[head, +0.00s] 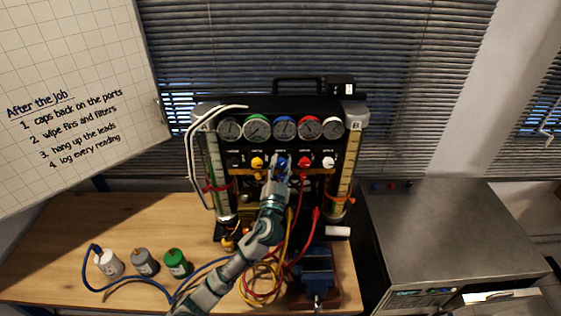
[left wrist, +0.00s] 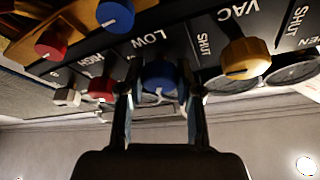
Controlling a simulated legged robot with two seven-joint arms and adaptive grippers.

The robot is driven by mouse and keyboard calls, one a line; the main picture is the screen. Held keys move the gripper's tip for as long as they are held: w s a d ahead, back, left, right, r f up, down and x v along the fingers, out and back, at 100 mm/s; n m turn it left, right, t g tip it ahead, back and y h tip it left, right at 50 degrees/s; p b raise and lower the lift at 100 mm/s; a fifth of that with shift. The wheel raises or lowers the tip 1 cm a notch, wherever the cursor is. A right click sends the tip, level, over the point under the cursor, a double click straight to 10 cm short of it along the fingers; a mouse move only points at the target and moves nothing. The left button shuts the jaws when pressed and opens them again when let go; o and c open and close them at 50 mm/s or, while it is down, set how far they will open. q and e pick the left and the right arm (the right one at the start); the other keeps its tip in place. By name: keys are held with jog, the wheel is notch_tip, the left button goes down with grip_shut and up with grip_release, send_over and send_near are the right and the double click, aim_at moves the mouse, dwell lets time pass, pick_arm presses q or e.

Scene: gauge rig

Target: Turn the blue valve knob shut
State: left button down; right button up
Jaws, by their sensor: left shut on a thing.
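The gauge rig (head: 284,105) stands on the wooden bench. In the left wrist view the blue valve knob (left wrist: 160,75) sits on the black panel beside the word LOW, between my two fingers. My left gripper (left wrist: 160,95) is shut on it, with one finger on each side. In the head view my left gripper (head: 280,168) reaches up to the middle of the knob row and largely hides the blue knob. A white mark shows on the knob's rim; its exact turn is hard to read. My right gripper is not in view.
A yellow knob (head: 257,163) and a red knob (head: 305,162) flank the blue one closely. A second blue knob (left wrist: 115,14) sits nearby in the wrist view. Red and yellow hoses hang below, by a blue vise (head: 318,270). White, grey and green containers stand at the left.

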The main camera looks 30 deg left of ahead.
pick_arm(q)
jog(key=m+h+p, duration=0.1)
jog(key=m+p, duration=0.1)
jog(key=m+h+p, duration=0.1)
jog(key=m+p, duration=0.1)
jog(key=m, duration=0.1)
jog(key=m+h+p, duration=0.1)
jog(key=m+p, duration=0.2)
jog(key=shift+r+g+h, duration=0.25)
jog(key=shift+g+h, duration=0.05)
jog(key=shift+g, duration=0.1)
jog(key=shift+f+m+h+p, duration=0.15)
jog(key=shift+m+h+p, duration=0.25)
jog(key=shift+m, duration=0.7)
jog(key=shift+f+m+g, duration=0.15)
jog(key=shift+m+g, duration=0.45)
jog(key=shift+m, duration=0.7)
jog(key=shift+f, duration=0.1)
jog(key=c, duration=0.8)
grip_release()
jog(key=shift+d, duration=0.1)
jog(key=shift+o, duration=0.2)
jog(key=shift+w, duration=0.1)
